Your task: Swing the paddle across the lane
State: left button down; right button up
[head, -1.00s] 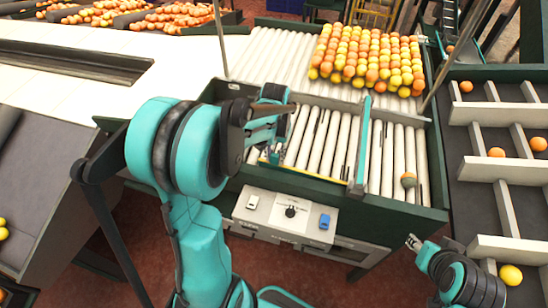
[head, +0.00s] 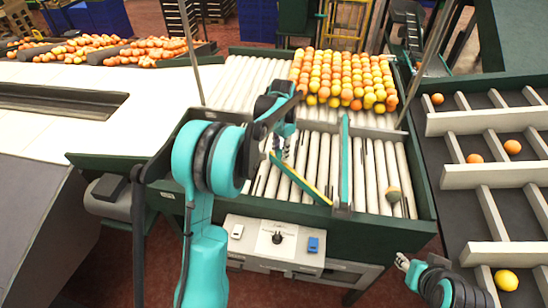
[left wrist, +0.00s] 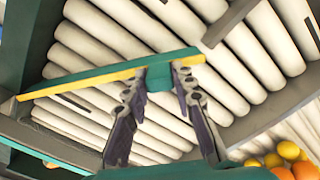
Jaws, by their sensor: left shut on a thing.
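The paddle (head: 308,184), a green board with a yellow edge, lies at a slant over the white rollers of the lane (head: 312,150). Its right end is near the front wall by the teal divider (head: 345,165); its other end reaches back over the rollers. In the left wrist view the paddle (left wrist: 85,80) crosses the rollers. My left gripper (head: 284,150) is shut on the paddle's teal knob, which shows between the fingers in the left wrist view (left wrist: 158,78). My right gripper (head: 403,262) is low at the right, away from the lane; its fingers are too small to judge.
Many oranges and yellow fruits (head: 343,78) sit on the rollers behind a crossbar. A control panel (head: 275,240) is on the front. A dark sorting table with white dividers (head: 490,176) stands right.

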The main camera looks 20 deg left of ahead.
pick_arm(q)
jog(key=shift+w+d, duration=0.2)
jog(key=shift+w, duration=0.2)
jog(key=shift+m, duration=0.3)
jog(key=c, duration=1.2)
grip_release()
jog(key=shift+r, duration=0.15)
notch_tip(320, 180, up, 12)
jog(key=shift+f, duration=0.1)
jog(key=shift+f, duration=0.1)
